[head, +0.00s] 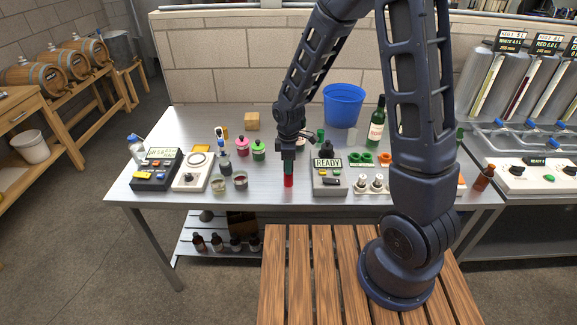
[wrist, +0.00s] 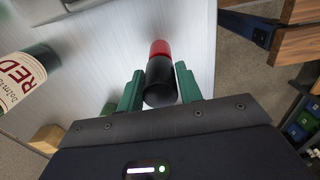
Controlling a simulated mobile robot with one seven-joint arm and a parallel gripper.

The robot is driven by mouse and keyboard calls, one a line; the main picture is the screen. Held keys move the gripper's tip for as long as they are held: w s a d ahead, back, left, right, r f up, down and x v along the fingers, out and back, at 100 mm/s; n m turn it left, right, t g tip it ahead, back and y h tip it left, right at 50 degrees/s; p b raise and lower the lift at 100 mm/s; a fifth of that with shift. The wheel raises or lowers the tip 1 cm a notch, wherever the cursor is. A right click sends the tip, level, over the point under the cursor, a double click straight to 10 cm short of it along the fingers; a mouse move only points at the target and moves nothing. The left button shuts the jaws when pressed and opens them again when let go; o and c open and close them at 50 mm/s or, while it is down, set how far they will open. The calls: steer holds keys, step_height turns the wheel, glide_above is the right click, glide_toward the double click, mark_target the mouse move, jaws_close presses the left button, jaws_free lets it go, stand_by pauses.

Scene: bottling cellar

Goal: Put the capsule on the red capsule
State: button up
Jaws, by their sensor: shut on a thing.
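My gripper (head: 288,168) points down over the front middle of the steel table and is shut on a black capsule. In the wrist view the black capsule (wrist: 160,82) sits between the two green fingers (wrist: 158,92). The red capsule (head: 289,182) is directly below the fingers in the head view. In the wrist view the red capsule (wrist: 160,48) shows just past the far end of the black one, in line with it. The two look end to end, but I cannot tell whether they touch. The black capsule is mostly hidden by the fingers in the head view.
A device with a READY display (head: 328,177) stands close to the right of my gripper. A blue bucket (head: 343,105) and a bottle (head: 376,126) stand behind.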

steer(key=shift+f, duration=0.6)
steer(key=o, duration=0.6)
steer(key=shift+f, duration=0.1)
step_height(320, 180, up, 12)
steer(key=shift+r, duration=0.2)
steer(key=d+r+m+t, duration=0.1)
steer(key=d+r+m, duration=0.4)
steer(key=d+r, duration=0.35)
steer(key=s+d+r+m+t, duration=0.1)
steer(key=s+d+r+m, duration=0.4)
steer(key=d, duration=0.5)
steer(key=s+d+r+m+t, duration=0.2)
steer(key=s+d+r+m, duration=0.3)
steer(key=s+d+m, duration=0.3)
steer(key=shift+d+r+t, duration=0.25)
steer(key=shift+d+t, duration=0.05)
steer(key=shift+d, duration=0.9)
